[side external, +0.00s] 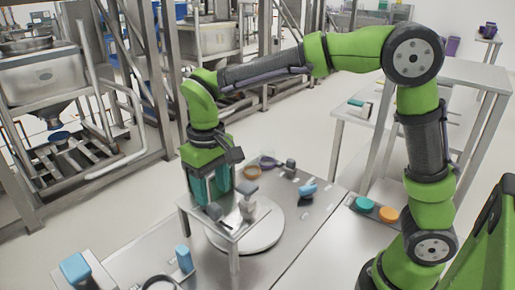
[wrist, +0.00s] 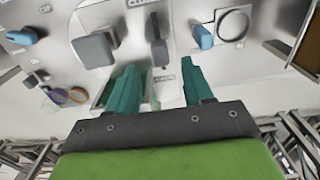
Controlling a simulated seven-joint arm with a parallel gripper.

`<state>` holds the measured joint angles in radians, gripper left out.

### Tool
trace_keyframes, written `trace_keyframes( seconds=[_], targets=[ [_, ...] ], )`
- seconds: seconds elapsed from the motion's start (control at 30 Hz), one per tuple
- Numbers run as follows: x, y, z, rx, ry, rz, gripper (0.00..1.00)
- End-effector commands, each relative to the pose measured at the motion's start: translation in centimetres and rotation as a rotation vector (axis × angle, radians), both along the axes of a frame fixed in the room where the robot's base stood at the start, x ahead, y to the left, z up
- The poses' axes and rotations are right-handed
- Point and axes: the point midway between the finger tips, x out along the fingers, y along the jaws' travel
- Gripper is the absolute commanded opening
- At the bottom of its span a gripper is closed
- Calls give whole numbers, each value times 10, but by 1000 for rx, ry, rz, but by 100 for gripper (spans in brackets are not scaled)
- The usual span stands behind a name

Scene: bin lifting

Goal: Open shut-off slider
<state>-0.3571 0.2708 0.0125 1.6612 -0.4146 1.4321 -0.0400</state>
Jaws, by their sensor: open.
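My gripper (wrist: 160,78) is open, its two teal fingers apart with nothing visible held between them. In the side external view, my gripper (side external: 208,194) points down over the left part of a small raised metal stand (side external: 237,226). In the wrist view, a dark grey narrow handle (wrist: 158,52) lies just beyond the gap between the fingertips. A larger grey block (wrist: 96,49) is to its left. These grey parts also show on the stand as an upper grey block (side external: 247,187) and a lower grey piece (side external: 214,211). No readable label shows which is the shut-off slider.
A blue handle (wrist: 203,37) beside a ring (wrist: 234,25) is right of the grey handle; another blue handle (wrist: 22,36) is at left. A round white disc (side external: 262,236) lies under the stand. Teal (side external: 365,203) and orange (side external: 389,214) round parts sit at right.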

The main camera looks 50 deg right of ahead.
Motion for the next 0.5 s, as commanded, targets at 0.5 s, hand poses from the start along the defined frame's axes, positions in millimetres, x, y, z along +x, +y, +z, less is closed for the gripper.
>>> trace_keyframes(
  seconds=[0.5],
  targets=[
    [1, 0, 111, 1, -3, 0, 51]
  ],
)
